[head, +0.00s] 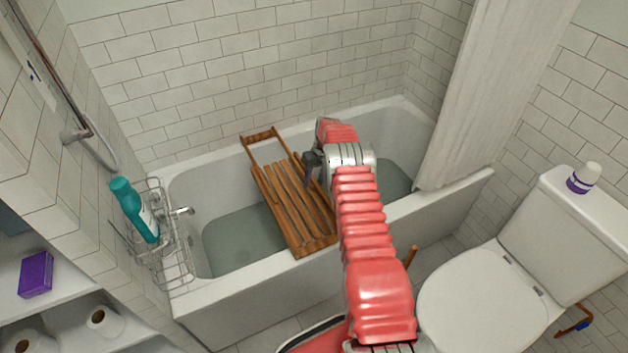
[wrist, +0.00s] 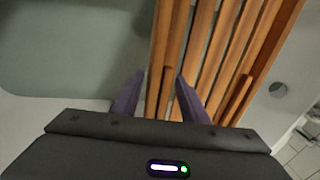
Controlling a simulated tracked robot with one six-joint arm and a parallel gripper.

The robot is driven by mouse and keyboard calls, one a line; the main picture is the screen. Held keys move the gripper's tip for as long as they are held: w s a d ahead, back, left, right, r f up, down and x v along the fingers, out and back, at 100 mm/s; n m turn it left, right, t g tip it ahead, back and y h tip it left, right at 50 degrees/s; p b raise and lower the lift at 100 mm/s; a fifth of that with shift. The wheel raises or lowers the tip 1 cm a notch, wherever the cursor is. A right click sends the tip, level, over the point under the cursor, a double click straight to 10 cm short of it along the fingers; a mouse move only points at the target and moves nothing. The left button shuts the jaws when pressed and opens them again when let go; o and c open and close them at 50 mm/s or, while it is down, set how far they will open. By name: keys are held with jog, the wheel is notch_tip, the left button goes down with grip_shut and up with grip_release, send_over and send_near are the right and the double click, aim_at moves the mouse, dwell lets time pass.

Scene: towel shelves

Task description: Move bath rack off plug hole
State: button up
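The wooden slatted bath rack (head: 285,195) lies across the tub, from the back rim to the front rim. It also fills the upper middle of the wrist view (wrist: 205,60). My gripper (head: 309,178) is at the rack's right side in the head view. In the wrist view its two purple fingers (wrist: 160,85) are apart, with the rack's near side rail showing between their tips. I cannot tell whether they touch it. A round grey fitting or hole (wrist: 278,90) shows on white tub surface beyond the rack. No plug hole is clear in the head view.
The white tub (head: 245,297) holds greenish water. A curtain (head: 490,90) hangs at the right end. A toilet (head: 490,300) stands at front right.

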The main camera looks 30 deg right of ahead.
jog(key=shift+o, duration=1)
jog(key=shift+r, duration=0.1)
notch_tip(320, 180, up, 13)
jog(key=d, duration=0.2)
jog(key=shift+s+d+r, duration=0.2)
jog(key=shift+s, duration=0.1)
